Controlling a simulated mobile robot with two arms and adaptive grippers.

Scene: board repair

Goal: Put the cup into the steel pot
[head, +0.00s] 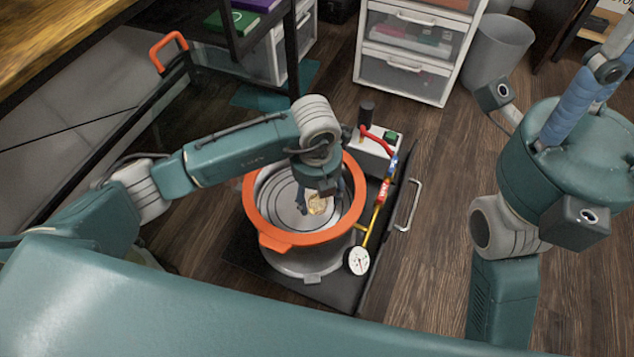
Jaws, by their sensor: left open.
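The steel pot (284,240) is a wide round vessel with an orange rim and a steel body, standing on a dark platform. The cup (317,206) shows as a small pale beige thing with a brownish pattern, over the inside of the pot. My left gripper (319,197) reaches down over the pot's opening, with its dark fingers apart on either side of the cup. The cup's upper part is partly hidden by the gripper. I cannot tell whether the cup touches the pot's floor.
A pressure gauge (358,260) with a yellow pipe and a pump box (372,152) with a red hose stand close to the pot's right. A metal handle (409,206) edges the platform. White drawers (406,77) and a grey bin (497,50) stand behind.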

